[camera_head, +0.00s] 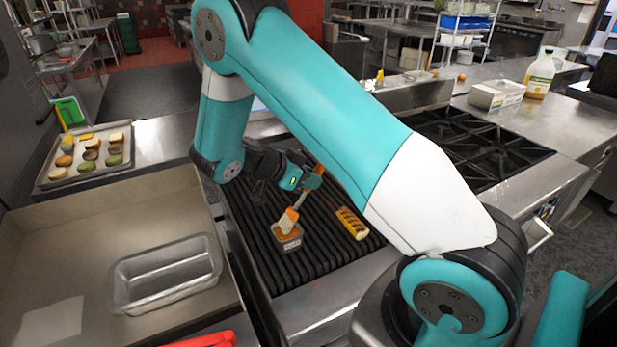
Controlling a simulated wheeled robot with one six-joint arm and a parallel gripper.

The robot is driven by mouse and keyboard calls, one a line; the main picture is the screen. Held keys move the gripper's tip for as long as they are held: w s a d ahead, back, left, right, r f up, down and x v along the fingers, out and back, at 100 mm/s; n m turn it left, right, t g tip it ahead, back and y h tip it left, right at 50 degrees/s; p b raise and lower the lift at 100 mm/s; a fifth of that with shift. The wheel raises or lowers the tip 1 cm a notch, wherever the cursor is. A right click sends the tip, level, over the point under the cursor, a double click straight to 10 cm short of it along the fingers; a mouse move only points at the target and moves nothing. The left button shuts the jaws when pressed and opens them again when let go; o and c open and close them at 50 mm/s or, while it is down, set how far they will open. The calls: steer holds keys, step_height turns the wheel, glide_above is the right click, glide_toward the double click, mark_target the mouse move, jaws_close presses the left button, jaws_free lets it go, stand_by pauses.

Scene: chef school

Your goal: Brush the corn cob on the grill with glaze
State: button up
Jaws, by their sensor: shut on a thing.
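The yellow corn cob (352,223), with dark marks, lies on the black ridged grill (330,272). My gripper (309,183) is shut on the handle of a brush (287,221) with an orange head, above the grill and to the upper left of the cob. The brush slants down to the left. Its head is at the mouth of a small square glaze cup (288,241), which stands on the grill left of the cob. The bristle end is hidden, so I cannot tell how deep it sits. The brush is apart from the cob.
A metal loaf pan (165,275) sits in a wide metal tray (90,225) at left. A sheet pan (63,183) of buns is farther back. A burner stove (478,150), a white box (496,94) and a bottle (541,75) are at right.

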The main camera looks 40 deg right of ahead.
steer(key=shift+f+b, duration=0.65)
steer(key=shift+b, duration=0.3)
stand_by(2.2)
steer(key=shift+r+p, duration=1.85)
steer(key=shift+r, duration=1.7)
